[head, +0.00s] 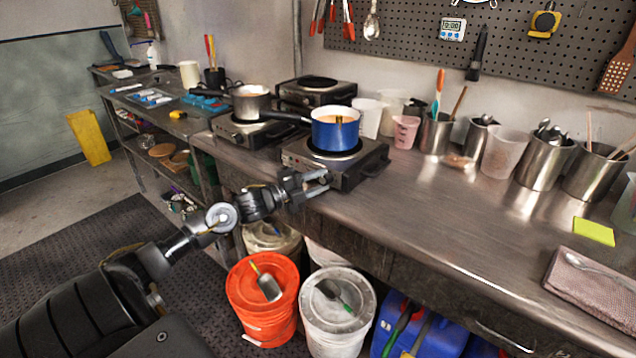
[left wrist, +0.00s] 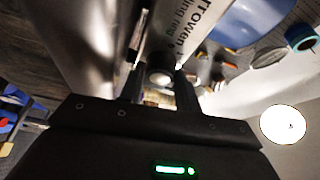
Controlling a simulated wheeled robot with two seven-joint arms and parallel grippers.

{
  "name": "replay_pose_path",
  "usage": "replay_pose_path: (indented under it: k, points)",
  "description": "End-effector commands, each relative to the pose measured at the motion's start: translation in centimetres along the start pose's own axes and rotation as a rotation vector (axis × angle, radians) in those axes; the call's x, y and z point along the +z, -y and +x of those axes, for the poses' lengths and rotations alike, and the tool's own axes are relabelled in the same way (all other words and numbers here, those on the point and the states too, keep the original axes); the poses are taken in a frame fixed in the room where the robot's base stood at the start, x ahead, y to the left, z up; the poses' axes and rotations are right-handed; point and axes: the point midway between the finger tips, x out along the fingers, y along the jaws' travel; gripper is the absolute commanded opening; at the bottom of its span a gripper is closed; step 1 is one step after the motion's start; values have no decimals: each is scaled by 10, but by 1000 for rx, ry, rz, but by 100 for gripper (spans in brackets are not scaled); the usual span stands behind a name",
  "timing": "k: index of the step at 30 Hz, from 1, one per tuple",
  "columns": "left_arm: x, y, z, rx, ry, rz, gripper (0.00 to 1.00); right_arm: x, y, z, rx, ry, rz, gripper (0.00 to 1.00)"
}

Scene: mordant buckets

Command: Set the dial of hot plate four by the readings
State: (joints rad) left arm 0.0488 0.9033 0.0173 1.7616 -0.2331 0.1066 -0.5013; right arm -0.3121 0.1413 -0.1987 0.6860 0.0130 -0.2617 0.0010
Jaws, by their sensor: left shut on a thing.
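My left gripper (head: 322,181) is at the front face of the nearest hot plate (head: 362,172), which carries a blue pot (head: 335,133) of orange-brown liquid. In the left wrist view, its fingers (left wrist: 160,82) are shut on a round dial (left wrist: 159,73) on the metal front face, beside printed lettering. The dial's marks cannot be read. A second hot plate (head: 234,132) bears a steel saucepan (head: 251,104), and a third (head: 317,92) stands behind. No number can be made out on them. My right gripper is out of view.
A timer (head: 452,28) hangs on the pegboard. Beakers and steel utensil pots (head: 545,166) line the back of the bench. An orange bucket (head: 262,298) and a white lidded bucket (head: 337,308) stand below. The bench's middle (head: 440,210) is clear.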

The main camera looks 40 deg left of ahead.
Motion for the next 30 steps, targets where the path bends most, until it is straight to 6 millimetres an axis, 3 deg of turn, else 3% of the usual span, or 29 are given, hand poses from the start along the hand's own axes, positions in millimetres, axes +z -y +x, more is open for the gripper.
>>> replay_pose_path:
  k: [12, 30]
  points:
    - [-1, 0, 0, 86, -3, 204, 10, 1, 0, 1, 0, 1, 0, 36]
    - [-1, 0, 0, 104, -2, 242, 10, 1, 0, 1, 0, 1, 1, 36]
